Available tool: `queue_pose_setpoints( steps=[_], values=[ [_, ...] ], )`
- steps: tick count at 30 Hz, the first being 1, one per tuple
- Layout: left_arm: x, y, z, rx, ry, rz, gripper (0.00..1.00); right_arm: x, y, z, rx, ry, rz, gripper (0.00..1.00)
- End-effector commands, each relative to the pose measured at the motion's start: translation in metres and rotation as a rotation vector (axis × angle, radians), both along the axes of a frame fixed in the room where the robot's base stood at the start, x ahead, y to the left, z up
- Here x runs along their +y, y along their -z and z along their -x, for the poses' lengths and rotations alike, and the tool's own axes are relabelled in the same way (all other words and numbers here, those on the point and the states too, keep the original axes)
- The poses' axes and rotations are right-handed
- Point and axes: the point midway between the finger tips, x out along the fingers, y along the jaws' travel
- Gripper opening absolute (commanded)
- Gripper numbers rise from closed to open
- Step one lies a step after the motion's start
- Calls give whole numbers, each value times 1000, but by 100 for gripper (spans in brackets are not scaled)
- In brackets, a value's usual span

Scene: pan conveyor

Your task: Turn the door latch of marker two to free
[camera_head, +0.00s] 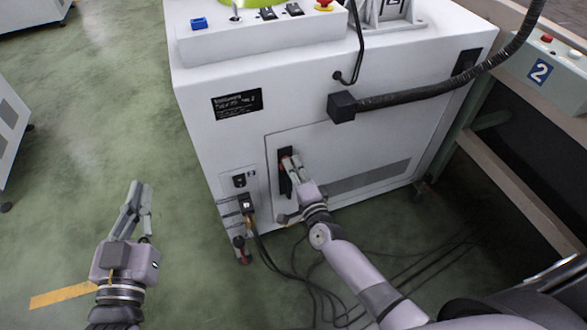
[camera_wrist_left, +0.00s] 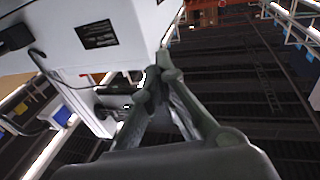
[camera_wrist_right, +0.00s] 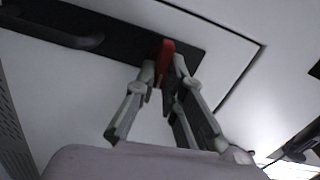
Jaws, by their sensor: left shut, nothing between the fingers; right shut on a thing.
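The door latch (camera_wrist_right: 167,50) is a small red handle on a black plate (camera_wrist_right: 110,38) set in the white cabinet door. In the head view the red of the latch (camera_head: 285,163) shows at the left part of the door (camera_head: 350,150). My right gripper (camera_head: 292,165) is at the latch; in the right wrist view its fingers (camera_wrist_right: 165,75) are shut on the red handle from both sides. The fingers hide part of the latch. My left gripper (camera_head: 139,188) is shut and empty over the floor, left of the cabinet. It also shows in the left wrist view (camera_wrist_left: 158,68).
The white cabinet (camera_head: 220,145) bears a control panel with buttons on top. A thick black hose (camera_head: 430,92) crosses its front. Cables (camera_head: 320,290) lie on the floor below. Floor at left is open.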

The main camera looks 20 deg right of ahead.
Motion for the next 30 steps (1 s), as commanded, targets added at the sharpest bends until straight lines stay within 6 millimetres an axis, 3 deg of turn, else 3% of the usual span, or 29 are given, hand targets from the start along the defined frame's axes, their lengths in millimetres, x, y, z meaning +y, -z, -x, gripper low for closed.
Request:
queue_pose_setpoints(
  steps=[10, 25, 26, 30],
  values=[
    [-3, -21, 2, -112, 6, 30, 0, -4, -5, -3, -10, 8, -116, 0],
    [-3, -24, 2, -127, 7, 33, 0, -5, -5, -3, -9, 9, -131, 0],
    [-3, -24, 2, -127, 7, 33, 0, -5, -5, -3, -9, 9, -130, 12],
    [-3, -24, 2, -126, 7, 33, 0, -5, -5, -3, -9, 9, -130, 21]
  ],
)
